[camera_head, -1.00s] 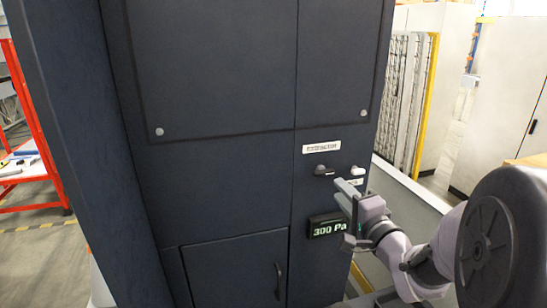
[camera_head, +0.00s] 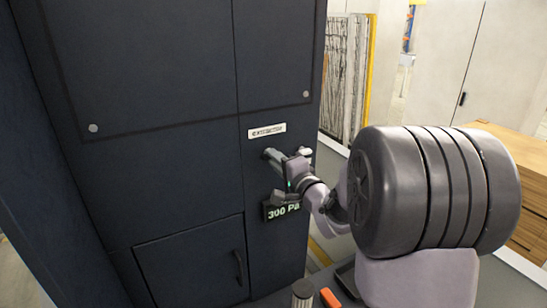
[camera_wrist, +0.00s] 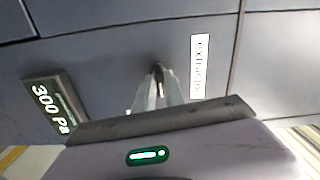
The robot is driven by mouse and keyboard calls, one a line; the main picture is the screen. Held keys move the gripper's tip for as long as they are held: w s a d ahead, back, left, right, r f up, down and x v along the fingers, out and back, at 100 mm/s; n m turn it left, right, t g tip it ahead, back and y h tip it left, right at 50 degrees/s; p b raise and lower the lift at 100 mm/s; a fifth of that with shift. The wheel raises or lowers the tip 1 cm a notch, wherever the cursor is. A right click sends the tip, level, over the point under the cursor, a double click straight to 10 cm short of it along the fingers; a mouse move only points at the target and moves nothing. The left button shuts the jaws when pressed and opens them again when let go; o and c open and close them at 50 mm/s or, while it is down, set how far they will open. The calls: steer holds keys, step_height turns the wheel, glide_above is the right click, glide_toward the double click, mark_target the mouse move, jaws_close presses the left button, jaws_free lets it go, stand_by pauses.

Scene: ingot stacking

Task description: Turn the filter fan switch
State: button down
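A dark rotary switch (camera_wrist: 157,67) sits on the dark blue cabinet's front, beside a white label (camera_wrist: 197,66) whose text is too blurred to read. My gripper (camera_wrist: 157,80) has its two pale fingers on either side of this switch in the wrist view. The gap is narrow, and I cannot tell whether the fingers press on it. In the head view my gripper (camera_head: 272,156) is at the panel just under the label (camera_head: 267,130) and hides the dark switch.
A "300 Pa" display (camera_head: 283,211) is just below my gripper. A cabinet door with a handle (camera_head: 239,267) is at lower left. A wooden drawer unit (camera_head: 530,190) stands at right. A grey cylinder (camera_head: 302,293) and an orange item (camera_head: 330,298) are at the bottom.

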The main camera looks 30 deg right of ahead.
steer(key=m, duration=0.9)
steer(key=shift+m, duration=0.4)
steer(key=c, duration=1.6)
jaws_free()
steer(key=shift+s+d+p, duration=0.1)
steer(key=shift+s+p, duration=0.5)
steer(key=shift+s, duration=1.9)
steer(key=shift+c, duration=0.4)
